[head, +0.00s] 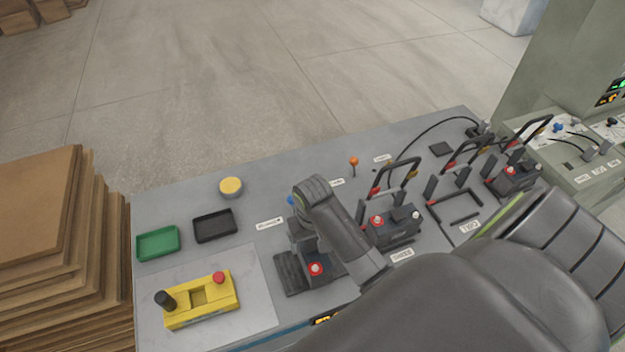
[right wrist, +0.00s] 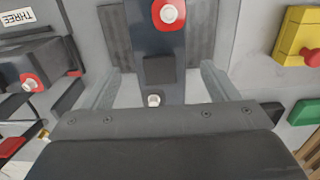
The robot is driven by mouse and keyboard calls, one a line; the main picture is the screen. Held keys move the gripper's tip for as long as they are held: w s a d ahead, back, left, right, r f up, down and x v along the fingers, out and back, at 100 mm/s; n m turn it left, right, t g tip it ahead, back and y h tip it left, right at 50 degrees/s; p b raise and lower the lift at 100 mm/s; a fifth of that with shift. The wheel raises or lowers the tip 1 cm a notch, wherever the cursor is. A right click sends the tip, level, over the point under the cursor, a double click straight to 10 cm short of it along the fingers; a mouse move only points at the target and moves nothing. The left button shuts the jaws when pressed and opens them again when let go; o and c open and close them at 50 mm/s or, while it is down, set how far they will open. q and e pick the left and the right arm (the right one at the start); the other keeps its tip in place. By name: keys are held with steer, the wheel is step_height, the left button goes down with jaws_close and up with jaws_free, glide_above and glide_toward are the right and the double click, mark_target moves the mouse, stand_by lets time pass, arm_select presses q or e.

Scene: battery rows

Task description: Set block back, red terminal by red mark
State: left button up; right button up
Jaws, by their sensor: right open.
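A dark block (right wrist: 158,45) stands on a dark ribbed stand between my right gripper's (right wrist: 160,75) fingers, one on each side with gaps. Its red-ringed terminal (head: 316,268) faces the near edge of the bench; a pale terminal (right wrist: 153,100) is at the far end. The right gripper is open; my arm hides part of the block in the head view. My left gripper is not in view.
Blocks stand in the bays at left, block THREE (head: 395,232), and right (head: 515,180), under raised black bars. A yellow control box (head: 200,302), green tray (head: 158,243), black tray (head: 215,226) and yellow-topped button (head: 231,186) occupy the left. An orange-knobbed lever (head: 354,161) stands behind.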

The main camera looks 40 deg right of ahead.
step_height(320, 180, up, 5)
steer(key=shift+r, duration=0.15)
steer(key=shift+r+p, duration=0.6)
steer(key=shift+p, duration=0.1)
steer(key=shift+f, duration=0.1)
